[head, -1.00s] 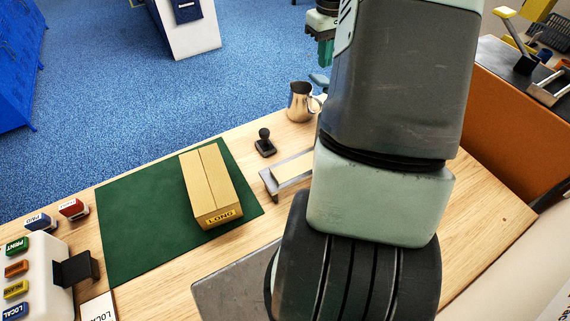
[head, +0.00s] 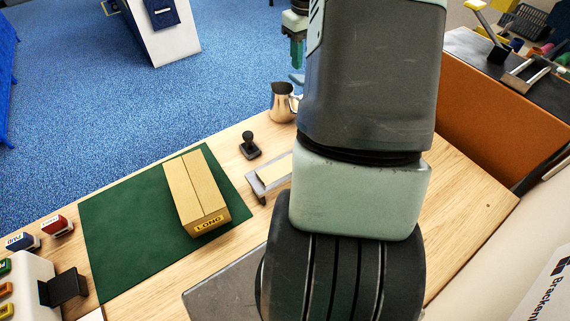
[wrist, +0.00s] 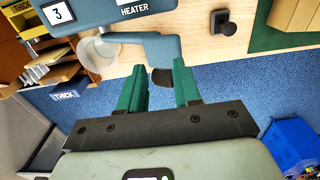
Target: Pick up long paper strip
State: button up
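A pale yellow strip (head: 275,170), which looks like paper, lies in a grey metal holder (head: 258,190) on the wooden table in the head view. My arm hides its right end, so its full length cannot be told. My gripper (head: 297,55) is beyond the table's far edge in the head view, well away from the strip and small there. In the wrist view my gripper (wrist: 160,70) has its two green fingers apart with nothing held between them. A blue-grey device marked HEATER (wrist: 150,45) lies just beyond the fingertips. The strip is not clear in the wrist view.
A carton marked LONG (head: 197,190) stands on a green mat (head: 120,240). A black-handled stamp (head: 249,146) and a metal jug (head: 283,103) are near the holder. Stamps (head: 57,226) stand at the left. Bare table lies right of my arm.

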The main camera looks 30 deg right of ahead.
jog(key=a+f, duration=0.1)
jog(key=a, duration=0.2)
send_over(259, 179)
notch_tip(259, 179, down, 10)
jog(key=shift+w+d+r, duration=0.1)
jog(key=shift+d, duration=0.05)
jog(key=shift+f, duration=3.15)
grip_shut()
